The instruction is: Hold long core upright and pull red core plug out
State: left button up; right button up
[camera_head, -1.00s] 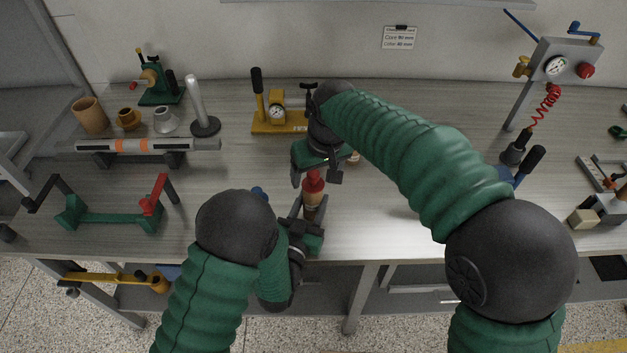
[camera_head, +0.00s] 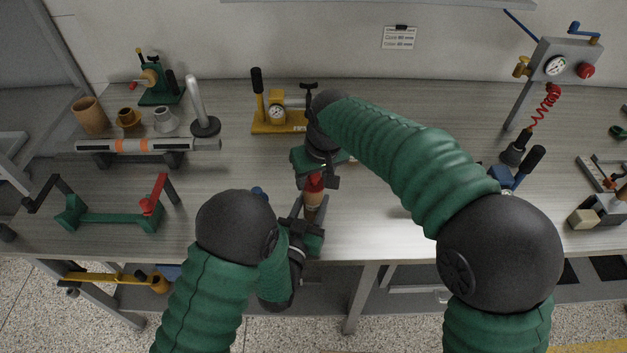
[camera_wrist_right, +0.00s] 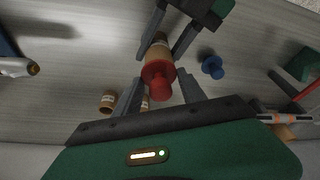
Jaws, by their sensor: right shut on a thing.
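The long core (camera_head: 312,203) is a tan tube standing roughly upright above the front of the bench. The red core plug (camera_head: 314,182) sits in its upper end. In the right wrist view the plug (camera_wrist_right: 160,84) shows as a red flange and knob with the core behind it. My left gripper (camera_head: 308,217) is shut around the core below the plug. My right gripper (camera_head: 317,177) reaches down from above and is shut on the plug. Its two fingers (camera_wrist_right: 160,92) flank the plug in the right wrist view.
A grey tube lies on a rack (camera_head: 150,146) at the left, with small cups behind it. A green stand with a red lever (camera_head: 110,213) is at front left. A yellow gauge device (camera_head: 280,118) stands behind my right gripper. Bench around (camera_head: 380,225) is clear.

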pick_arm(q)
jog(key=shift+a, duration=0.2)
pick_arm(e)
jog(key=shift+w+d+r, duration=0.1)
jog(key=shift+d+r, duration=0.1)
jog(key=shift+r, duration=0.85)
pick_arm(q)
jog(key=shift+d, duration=0.1)
pick_arm(e)
jog(key=shift+a+r, duration=0.2)
jog(key=shift+r, duration=0.95)
pick_arm(q)
jog(key=o, duration=1.5)
jog(key=shift+c, duration=0.2)
jog(key=shift+s, duration=0.1)
jog(key=v, duration=0.7)
jog(key=shift+s, duration=0.1)
jog(key=shift+f, duration=0.1)
